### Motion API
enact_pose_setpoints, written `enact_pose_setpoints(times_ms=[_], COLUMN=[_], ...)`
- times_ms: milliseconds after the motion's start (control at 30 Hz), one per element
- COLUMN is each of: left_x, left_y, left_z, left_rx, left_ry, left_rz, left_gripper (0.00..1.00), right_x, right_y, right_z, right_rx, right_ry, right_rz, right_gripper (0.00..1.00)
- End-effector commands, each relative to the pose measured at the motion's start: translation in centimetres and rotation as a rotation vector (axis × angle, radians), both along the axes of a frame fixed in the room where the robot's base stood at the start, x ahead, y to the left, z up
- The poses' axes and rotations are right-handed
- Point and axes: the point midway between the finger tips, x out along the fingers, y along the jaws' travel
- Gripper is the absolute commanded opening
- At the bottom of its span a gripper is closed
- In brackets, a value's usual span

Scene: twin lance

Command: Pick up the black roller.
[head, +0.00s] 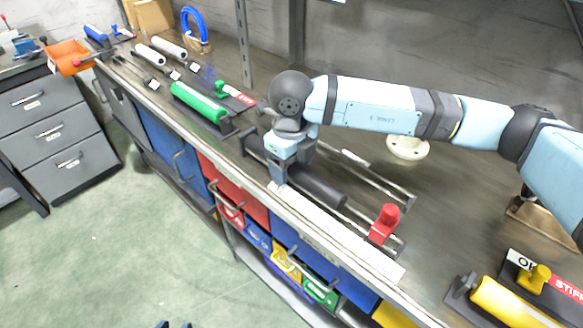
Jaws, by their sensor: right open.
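The black roller (318,187) lies in a low metal rack with two rails on the workbench, near the bench's front edge. My left gripper is not clearly in view.
A red block (385,223) stands at the rack's right end. A green roller (199,103) lies to the left, a yellow roller (510,303) at the lower right. White rollers (150,54) lie farther back. Coloured drawers (235,186) line the bench front; the green floor (150,240) is clear.

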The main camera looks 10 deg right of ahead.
Motion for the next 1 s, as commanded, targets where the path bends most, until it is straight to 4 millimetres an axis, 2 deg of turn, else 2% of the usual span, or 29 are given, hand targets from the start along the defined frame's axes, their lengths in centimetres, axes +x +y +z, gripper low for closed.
enact_pose_setpoints(times_ms=[100, 133, 400, 833, 1000], left_x=[0.0, 0.0, 0.0, -0.1, -0.1], left_y=[0.0, 0.0, 0.0, 0.0, 0.0], left_z=[0.0, 0.0, -0.2, -0.3, -0.2], left_rx=[0.000, 0.000, 0.002, 0.003, 0.003], left_ry=[0.000, 0.000, 0.004, 0.005, 0.005], left_rz=[0.000, 0.000, -0.001, -0.001, -0.001], left_gripper=[0.43, 0.43, 0.43, 0.43, 0.43], right_x=[0.0, 0.0, 0.0, 0.0, 0.1], right_y=[0.0, 0.0, 0.0, 0.0, 0.0], right_z=[0.1, 0.1, 0.1, 0.3, 1.3], right_rx=[0.000, 0.000, 0.000, 0.001, 0.001], right_ry=[0.000, 0.000, 0.000, -0.002, -0.003], right_rz=[0.000, 0.000, 0.000, 0.000, -0.001], right_gripper=[0.68, 0.63, 0.01, 0.00, 0.00])
